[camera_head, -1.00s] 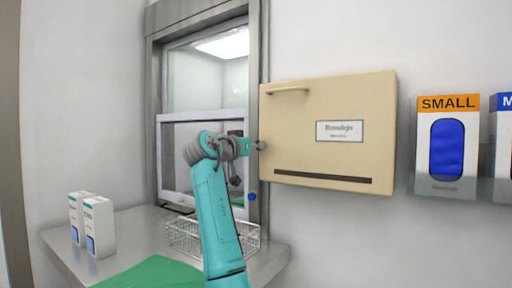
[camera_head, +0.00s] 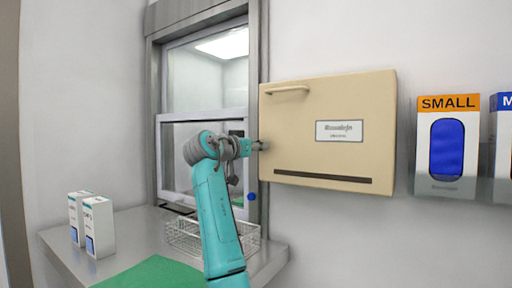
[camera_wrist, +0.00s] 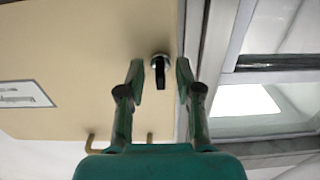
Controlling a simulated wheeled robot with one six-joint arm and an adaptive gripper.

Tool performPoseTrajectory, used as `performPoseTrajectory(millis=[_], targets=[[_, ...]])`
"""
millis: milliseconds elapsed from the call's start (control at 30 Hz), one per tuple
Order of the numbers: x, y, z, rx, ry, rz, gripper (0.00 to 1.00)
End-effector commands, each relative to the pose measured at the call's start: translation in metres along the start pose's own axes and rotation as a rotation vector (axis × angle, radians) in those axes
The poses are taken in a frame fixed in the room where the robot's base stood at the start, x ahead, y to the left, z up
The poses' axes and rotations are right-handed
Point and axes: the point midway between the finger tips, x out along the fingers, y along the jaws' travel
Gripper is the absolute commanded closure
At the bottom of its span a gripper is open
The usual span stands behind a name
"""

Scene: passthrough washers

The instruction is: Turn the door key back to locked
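The beige cabinet door (camera_head: 340,95) is shut on the wall right of the window; it also shows in the wrist view (camera_wrist: 80,75). The door key (camera_wrist: 158,78) sits in a round metal lock near the door's edge. Its black grip runs roughly up and down in the wrist view. My gripper (camera_wrist: 161,72) is open, with one fingertip on each side of the key and gaps visible between. In the head view my gripper (camera_head: 262,146) is at the cabinet's left edge and the key cannot be made out.
A pass-through window (camera_head: 205,115) stands left of the cabinet. Below it, a metal counter (camera_head: 60,250) holds a wire basket (camera_head: 185,240), white boxes (camera_head: 98,228) and a green mat (camera_head: 150,275). A glove dispenser (camera_head: 446,145) hangs to the right.

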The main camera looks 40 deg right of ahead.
Motion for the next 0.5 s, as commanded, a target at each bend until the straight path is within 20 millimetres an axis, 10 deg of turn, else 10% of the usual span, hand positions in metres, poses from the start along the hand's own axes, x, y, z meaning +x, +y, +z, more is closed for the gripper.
performPoseTrajectory(millis=[500], targets=[[-0.043, -0.002, 0.001, 0.001, 0.000, -0.004, 0.66]])
